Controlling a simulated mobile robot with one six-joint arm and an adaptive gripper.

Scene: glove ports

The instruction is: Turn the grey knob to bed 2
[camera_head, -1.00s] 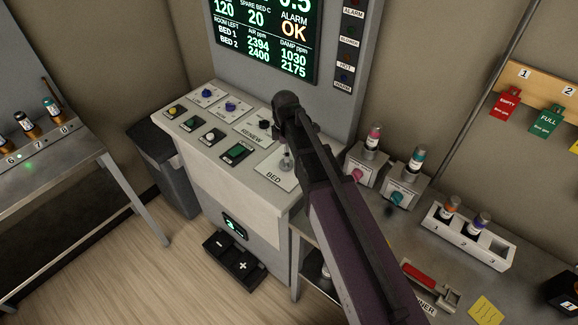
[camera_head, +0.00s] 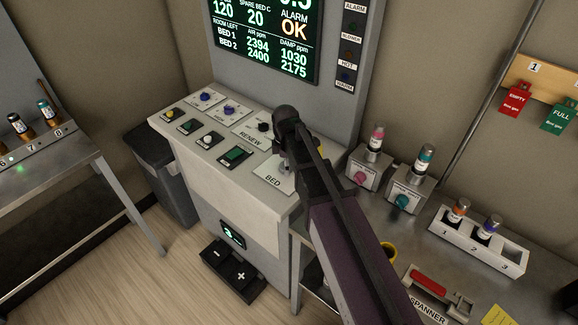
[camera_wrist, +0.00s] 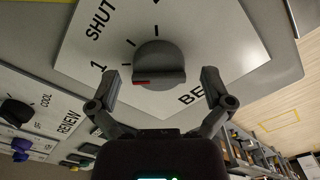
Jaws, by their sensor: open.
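The grey knob (camera_wrist: 158,62) sits on a white plate (camera_wrist: 205,25) marked SHUT, 1 and BED. Its grip bar lies level in the wrist view, with a red mark at the left end, on the side of the 1. A 2 cannot be made out. My gripper (camera_wrist: 161,82) is open, with one finger on each side of the knob and visible gaps to it; depth is hard to judge. In the head view my arm covers most of the knob, and the BED plate (camera_head: 272,180) shows beside it.
The sloped console (camera_head: 190,150) carries other knobs and buttons, including the RENEW knob (camera_head: 264,127). The display (camera_head: 262,40) stands behind it. Bottles in small stands (camera_head: 408,195) and a white rack (camera_head: 470,245) are on the bench to the right.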

